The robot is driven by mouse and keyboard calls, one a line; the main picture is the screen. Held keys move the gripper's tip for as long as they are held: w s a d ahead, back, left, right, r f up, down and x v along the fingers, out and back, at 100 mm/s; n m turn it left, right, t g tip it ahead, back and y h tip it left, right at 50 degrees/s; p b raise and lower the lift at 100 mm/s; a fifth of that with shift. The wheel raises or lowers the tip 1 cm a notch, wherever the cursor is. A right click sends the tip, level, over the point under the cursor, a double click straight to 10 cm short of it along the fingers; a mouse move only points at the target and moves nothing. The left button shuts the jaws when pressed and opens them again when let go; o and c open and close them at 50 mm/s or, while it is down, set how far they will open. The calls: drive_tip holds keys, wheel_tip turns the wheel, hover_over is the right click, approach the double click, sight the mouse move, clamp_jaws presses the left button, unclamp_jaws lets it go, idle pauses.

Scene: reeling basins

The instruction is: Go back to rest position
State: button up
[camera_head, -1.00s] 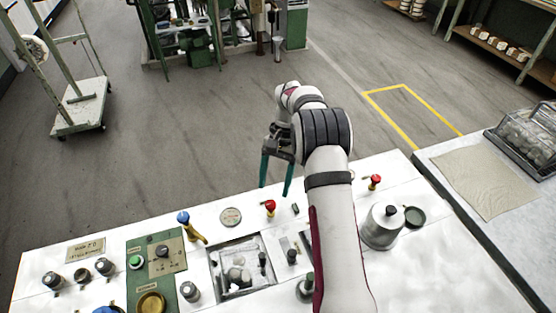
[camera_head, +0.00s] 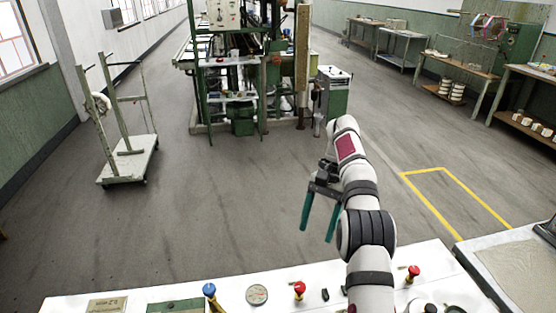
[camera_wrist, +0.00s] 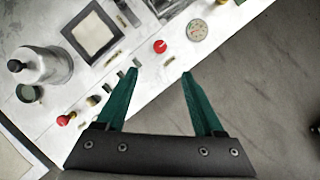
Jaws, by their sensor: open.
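My gripper (camera_head: 318,232) is open, with nothing between its two teal fingers. In the head view it hangs above and beyond the far edge of the white panel (camera_head: 130,301). In the wrist view the gripper (camera_wrist: 160,74) also shows open, its fingertips over the panel (camera_wrist: 105,74) well below. My arm reaches up from the bottom of the head view, bent at the elbow.
The panel carries a red knob (camera_head: 299,289), a blue knob (camera_head: 209,289) and a round gauge (camera_head: 257,294). A metal pot (camera_wrist: 42,66) shows in the wrist view. Beyond are a green machine (camera_head: 240,95), a trolley (camera_head: 128,165) and open floor.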

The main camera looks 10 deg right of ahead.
drive_tip(key=s+a+r+n+t+h, duration=0.1)
drive_tip(key=s+a+r, duration=0.35)
drive_tip(key=s, duration=0.35)
drive_tip(key=s+a+r+n, duration=0.1)
drive_tip(key=s+a+r, duration=0.3)
drive_tip(key=s+r, duration=0.3)
drive_tip(key=s+a+f+t, duration=0.1)
drive_tip(key=s+f, duration=0.3)
drive_tip(key=s, duration=0.5)
drive_tip(key=s+a+f+n+t, duration=0.1)
drive_tip(key=s+a+f, duration=0.2)
drive_tip(key=s, duration=0.7)
drive_tip(key=shift+s+f, duration=0.25)
drive_tip(key=shift+f, duration=0.45)
